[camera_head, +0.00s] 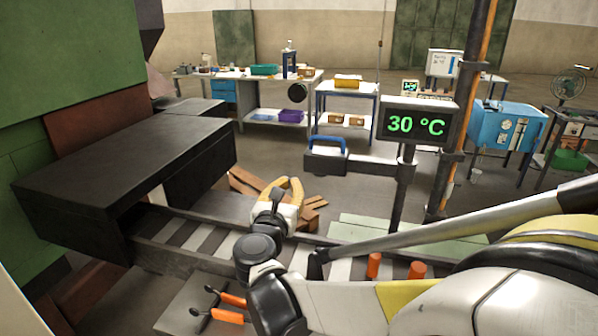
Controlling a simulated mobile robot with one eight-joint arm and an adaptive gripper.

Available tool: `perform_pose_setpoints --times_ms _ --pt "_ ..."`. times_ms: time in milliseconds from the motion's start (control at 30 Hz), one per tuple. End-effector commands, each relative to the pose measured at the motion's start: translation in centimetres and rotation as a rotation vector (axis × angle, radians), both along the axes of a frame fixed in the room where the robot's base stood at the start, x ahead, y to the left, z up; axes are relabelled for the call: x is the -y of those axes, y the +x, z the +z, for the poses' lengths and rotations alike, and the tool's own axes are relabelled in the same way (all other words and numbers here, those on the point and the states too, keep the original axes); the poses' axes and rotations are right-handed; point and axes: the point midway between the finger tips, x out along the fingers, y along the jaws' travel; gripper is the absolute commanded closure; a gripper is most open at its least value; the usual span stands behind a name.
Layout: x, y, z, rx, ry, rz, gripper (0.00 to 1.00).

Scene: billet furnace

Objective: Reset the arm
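My arm (350,302) reaches in from the lower right, bent at its joints, over the conveyor. My gripper (289,181) is at its end, with yellow fingers pointing away from the camera. A gap shows between the fingertips, and nothing is seen between them. The gripper is above the roller conveyor's far side, in front of wooden pieces on the floor. The arm hides part of the conveyor.
A black furnace tunnel (120,165) stands left over the roller conveyor (180,262). A post display (417,122) reads 30 °C, near a blue-handled box (325,160). Orange levers (228,307) and orange cylinders (374,265) are close to my arm. Open floor lies behind.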

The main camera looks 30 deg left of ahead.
Motion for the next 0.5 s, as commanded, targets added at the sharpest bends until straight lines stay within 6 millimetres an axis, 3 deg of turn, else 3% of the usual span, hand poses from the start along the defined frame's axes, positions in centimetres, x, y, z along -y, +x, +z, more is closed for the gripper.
perform_pose_setpoints --times_ms 100,233,400,500 --pt "0.3 -2.3 0.1 0.000 0.000 0.003 1.00" --pt "0.6 -3.8 0.1 0.000 0.000 0.001 1.00" --pt "0.9 -4.3 0.1 0.005 -0.006 0.001 1.00" --pt "2.1 -3.4 1.7 0.052 -0.071 0.015 1.00"
